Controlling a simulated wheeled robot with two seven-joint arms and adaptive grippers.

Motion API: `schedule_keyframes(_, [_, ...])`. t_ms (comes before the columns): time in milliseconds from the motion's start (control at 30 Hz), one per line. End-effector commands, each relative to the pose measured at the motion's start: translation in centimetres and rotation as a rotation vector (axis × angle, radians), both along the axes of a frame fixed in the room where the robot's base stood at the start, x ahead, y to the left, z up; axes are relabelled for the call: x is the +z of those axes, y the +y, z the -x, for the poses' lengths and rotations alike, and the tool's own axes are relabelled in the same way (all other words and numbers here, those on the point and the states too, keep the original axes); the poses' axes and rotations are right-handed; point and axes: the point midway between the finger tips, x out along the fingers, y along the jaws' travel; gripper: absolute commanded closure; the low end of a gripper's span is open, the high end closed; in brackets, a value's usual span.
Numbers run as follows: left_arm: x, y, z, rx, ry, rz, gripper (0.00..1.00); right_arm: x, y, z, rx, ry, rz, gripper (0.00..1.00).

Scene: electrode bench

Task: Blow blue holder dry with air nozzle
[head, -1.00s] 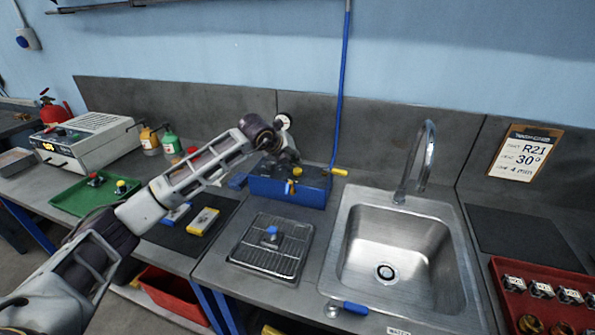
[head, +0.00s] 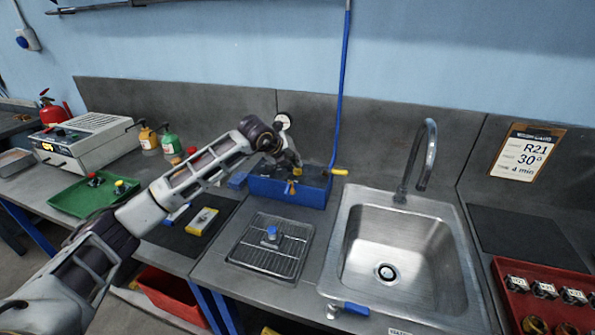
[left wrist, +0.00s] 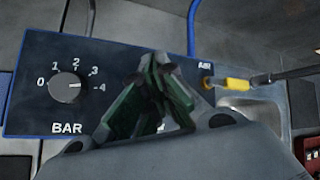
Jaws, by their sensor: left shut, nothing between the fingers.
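The blue holder (head: 271,232) stands on the metal drain rack left of the sink. The air nozzle (head: 340,172) with its yellow grip lies at the right end of the blue air box (head: 262,190); its yellow grip (left wrist: 237,84) also shows in the left wrist view, beside a brass fitting. My left gripper (head: 292,176) is at the front of the air box, well away from the blue holder. In the left wrist view its dark fingers (left wrist: 150,98) are together and empty, right of the BAR knob (left wrist: 67,86). My right gripper is out of view.
A steel sink (head: 353,265) with a tall faucet (head: 428,150) is right of the rack (head: 243,259). A red tray (head: 507,298) is at far right. A green tray (head: 70,205) and dark mat are at left. A blue hose (head: 342,90) rises behind the box.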

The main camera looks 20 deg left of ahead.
Motion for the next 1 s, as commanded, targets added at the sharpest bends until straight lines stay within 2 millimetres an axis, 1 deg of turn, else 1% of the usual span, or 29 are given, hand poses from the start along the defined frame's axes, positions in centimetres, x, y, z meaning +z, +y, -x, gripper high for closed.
schedule_keyframes(1000, [-0.74,-0.01,0.0,0.0,0.0,0.0,1.0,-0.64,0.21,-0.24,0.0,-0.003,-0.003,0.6])
